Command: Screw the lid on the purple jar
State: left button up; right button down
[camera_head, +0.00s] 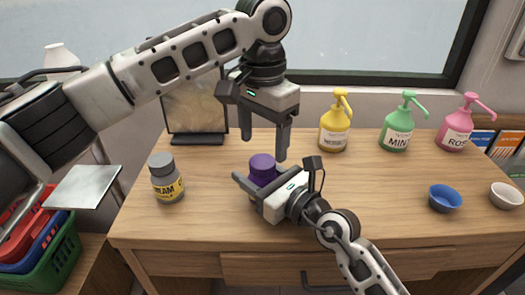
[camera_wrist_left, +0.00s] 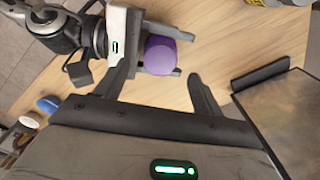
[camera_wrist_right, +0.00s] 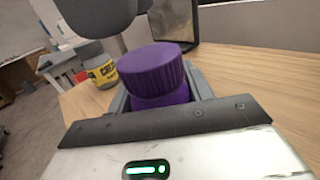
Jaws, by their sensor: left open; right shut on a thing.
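The purple jar (camera_wrist_right: 160,98) stands upright on the counter between my right gripper's fingers. A ridged purple lid (camera_wrist_right: 152,66) sits on top of it; I cannot tell how tightly. My right gripper (camera_head: 258,181) is shut on the jar's body from the front. My left gripper (camera_head: 264,150) points down above the lid with its fingers open. In the left wrist view the lid (camera_wrist_left: 160,55) shows between the left fingers, with nothing held. Most of the jar's body is hidden by the right gripper in the head view.
A grey-lidded yellow-labelled jar (camera_head: 166,180) stands at the left. A framed panel (camera_head: 195,105) stands behind my left gripper. Yellow (camera_head: 334,125), green (camera_head: 398,128) and pink (camera_head: 458,125) pump bottles line the back right. Blue (camera_head: 444,199) and white (camera_head: 506,196) bowls sit at the right.

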pick_arm(q)
notch_tip(320, 180, up, 8)
dwell(0.4)
pick_arm(e)
jog(key=c, duration=0.5)
grip_release()
jog(key=b+v, duration=0.2)
jog(key=v, duration=1.3)
jog(key=shift+f, duration=0.1)
jog(key=shift+s+d, duration=0.35)
jog(key=shift+d, duration=0.05)
pick_arm(q)
notch_tip(320, 180, down, 2)
jog(key=shift+f, duration=0.25)
jog(key=shift+s, duration=0.1)
pick_arm(e)
jog(key=shift+s, duration=0.1)
